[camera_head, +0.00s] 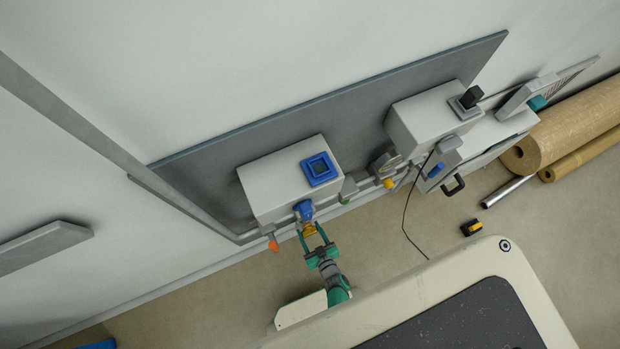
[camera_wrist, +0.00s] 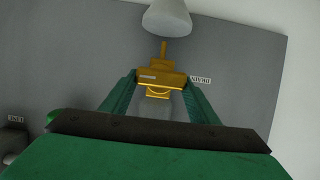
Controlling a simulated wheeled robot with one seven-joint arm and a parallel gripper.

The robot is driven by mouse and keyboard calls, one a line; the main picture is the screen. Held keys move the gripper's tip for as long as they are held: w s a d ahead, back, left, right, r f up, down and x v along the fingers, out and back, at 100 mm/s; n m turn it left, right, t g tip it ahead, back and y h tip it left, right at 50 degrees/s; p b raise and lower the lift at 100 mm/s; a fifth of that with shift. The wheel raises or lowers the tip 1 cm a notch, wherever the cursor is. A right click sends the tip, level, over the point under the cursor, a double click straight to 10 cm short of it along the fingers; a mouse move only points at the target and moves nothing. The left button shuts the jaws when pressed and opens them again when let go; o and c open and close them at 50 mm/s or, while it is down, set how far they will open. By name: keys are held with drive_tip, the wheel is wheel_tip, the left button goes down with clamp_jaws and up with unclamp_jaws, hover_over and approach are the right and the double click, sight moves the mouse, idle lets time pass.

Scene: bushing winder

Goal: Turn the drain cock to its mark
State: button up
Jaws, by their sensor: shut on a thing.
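The drain cock is a yellow-brass crossbar (camera_wrist: 162,78) in the middle of the wrist view, with a thin stem or pointer standing up from its middle. A small label reading DRAIN, upside down (camera_wrist: 201,79), is just right of it. The cock also shows as a small yellow piece (camera_head: 310,229) under the left grey box in the head view. My gripper (camera_wrist: 161,80) has its green fingers on the two ends of the crossbar, shut on it. It also shows in the head view (camera_head: 309,232). I cannot make out the mark.
The left grey box (camera_head: 270,188) carries a blue-framed panel (camera_head: 319,169). A blue fitting (camera_head: 303,210) sits just above the cock, an orange piece (camera_head: 273,245) to its left. A second grey box (camera_head: 420,122) is to the right. A black cable (camera_head: 405,215) hangs nearby.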

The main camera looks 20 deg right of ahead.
drive_tip(key=shift+a+n+h, duration=0.2)
drive_tip(key=shift+n+h, duration=0.8)
drive_tip(key=shift+n, duration=0.5)
drive_tip(key=o, duration=1)
drive_tip(key=shift+o, duration=0.2)
drive_tip(key=v, duration=1.1)
drive_tip(key=shift+f, duration=0.1)
